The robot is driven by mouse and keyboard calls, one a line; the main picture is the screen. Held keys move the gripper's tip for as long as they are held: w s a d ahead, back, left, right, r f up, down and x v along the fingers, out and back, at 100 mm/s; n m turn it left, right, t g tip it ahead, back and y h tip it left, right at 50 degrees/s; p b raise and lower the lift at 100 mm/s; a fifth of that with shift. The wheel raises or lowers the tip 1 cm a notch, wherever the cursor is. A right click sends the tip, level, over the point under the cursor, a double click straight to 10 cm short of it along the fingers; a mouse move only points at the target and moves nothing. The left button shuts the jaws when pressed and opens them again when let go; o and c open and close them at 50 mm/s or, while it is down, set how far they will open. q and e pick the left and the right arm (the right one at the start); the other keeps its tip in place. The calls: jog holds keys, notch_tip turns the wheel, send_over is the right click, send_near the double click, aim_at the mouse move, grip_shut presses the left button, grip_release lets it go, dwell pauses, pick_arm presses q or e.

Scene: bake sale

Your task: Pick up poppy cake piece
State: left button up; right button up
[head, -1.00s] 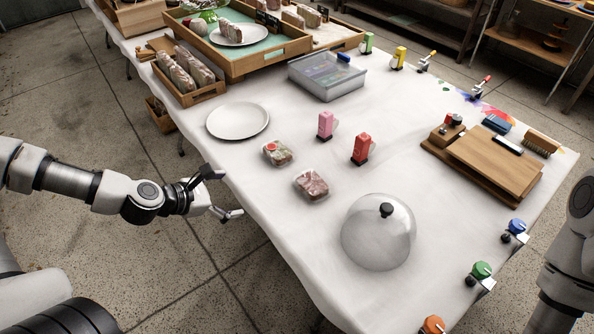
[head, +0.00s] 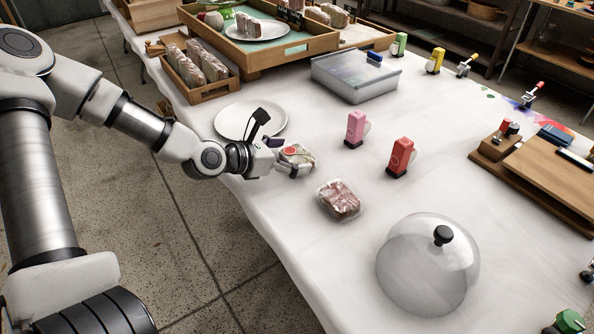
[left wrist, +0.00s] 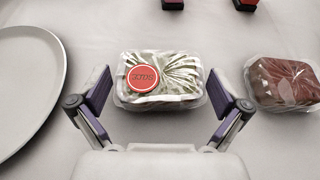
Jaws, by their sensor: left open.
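A clear-wrapped cake piece with a round red label (head: 296,153) lies on the white table, and it also shows in the left wrist view (left wrist: 165,80). A second wrapped piece, reddish brown (head: 339,199), lies to its right, and it is at the right edge of the left wrist view (left wrist: 283,82). The label's words are too small to tell which is poppy cake. My left gripper (left wrist: 161,88) is open, with one finger on either side of the labelled piece. It hides part of that piece in the head view. My right gripper is out of view.
A white plate (head: 223,121) lies just behind my left gripper. Pink (head: 355,129) and red (head: 401,157) upright items stand to the right. A glass dome (head: 428,275) stands nearer the front. A crate (head: 208,93) of wrapped slices is at the back left.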

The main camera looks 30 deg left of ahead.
pick_arm(q)
jog(key=shift+w+d+f, duration=0.25)
jog(key=shift+w, duration=0.3)
jog(key=shift+r, duration=0.1)
jog(key=c, duration=0.6)
jog(key=shift+r, duration=0.1)
